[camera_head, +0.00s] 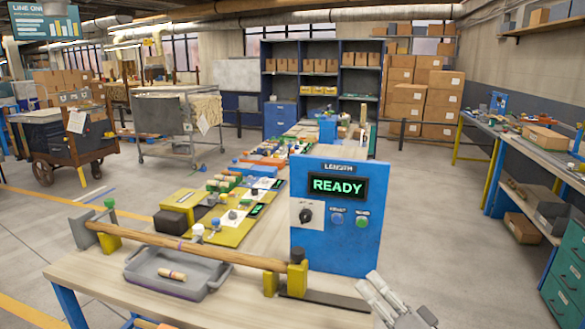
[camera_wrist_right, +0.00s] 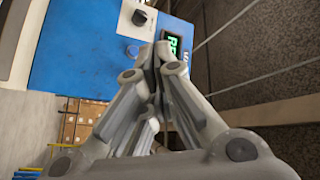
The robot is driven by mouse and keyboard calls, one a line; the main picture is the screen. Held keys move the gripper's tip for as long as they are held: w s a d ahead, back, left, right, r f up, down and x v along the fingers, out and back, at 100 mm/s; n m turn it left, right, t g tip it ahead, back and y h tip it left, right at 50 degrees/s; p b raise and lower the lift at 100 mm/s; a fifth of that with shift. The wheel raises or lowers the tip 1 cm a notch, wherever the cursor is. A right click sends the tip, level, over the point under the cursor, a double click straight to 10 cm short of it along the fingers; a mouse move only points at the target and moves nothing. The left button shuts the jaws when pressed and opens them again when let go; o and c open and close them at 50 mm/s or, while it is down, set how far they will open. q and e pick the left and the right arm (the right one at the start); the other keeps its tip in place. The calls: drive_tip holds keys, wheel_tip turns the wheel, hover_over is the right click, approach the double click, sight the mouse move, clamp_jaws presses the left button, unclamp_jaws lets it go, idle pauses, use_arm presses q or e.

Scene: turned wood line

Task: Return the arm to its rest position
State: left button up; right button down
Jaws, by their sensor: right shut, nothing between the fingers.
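My right gripper (camera_head: 400,308) shows at the bottom of the head view, just right of the blue control box (camera_head: 335,250). In the right wrist view its fingers (camera_wrist_right: 158,52) are closed together with nothing between them. They overlap the blue panel (camera_wrist_right: 85,55) in that picture; I cannot tell how near they are to it. My left gripper does not show. The box is labelled LENGTH and its screen (camera_head: 337,186) reads READY in green. A long wooden rod (camera_head: 190,250) lies across yellow holders on the wooden table (camera_head: 110,285).
A grey tray (camera_head: 205,280) with a small turned piece (camera_head: 172,274) sits under the rod. Yellow boards with knobs (camera_head: 225,220) line the table behind. A side bench (camera_head: 545,155) and green drawers (camera_head: 568,270) stand at the right. Open floor (camera_head: 440,220) lies between.

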drive_tip(key=s+a+f+n+g+h, duration=0.1)
drive_tip(key=s+a+f+n+g, duration=0.25)
drive_tip(key=s+f, duration=0.35)
drive_tip(key=s+a+f+n+g+h, duration=0.1)
drive_tip(key=s+a+f+n+g, duration=0.25)
drive_tip(key=f, duration=0.55)
drive_tip(key=s+d+f+g+h, duration=0.4)
drive_tip(key=s+d+f, duration=0.15)
drive_tip(key=s, duration=0.45)
drive_tip(key=s+d+f+g+h, duration=0.35)
drive_tip(key=s+d, duration=0.25)
drive_tip(key=s, duration=0.4)
wheel_tip(320, 180, down, 26)
drive_tip(key=g, duration=0.1)
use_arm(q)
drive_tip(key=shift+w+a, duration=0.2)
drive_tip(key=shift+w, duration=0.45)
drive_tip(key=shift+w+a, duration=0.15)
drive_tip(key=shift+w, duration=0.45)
use_arm(e)
drive_tip(key=s+d+f+g, duration=0.1)
drive_tip(key=s+d+f, duration=0.2)
drive_tip(key=s+f, duration=1.4)
drive_tip(key=shift+s+n, duration=0.25)
drive_tip(key=shift+n, duration=0.15)
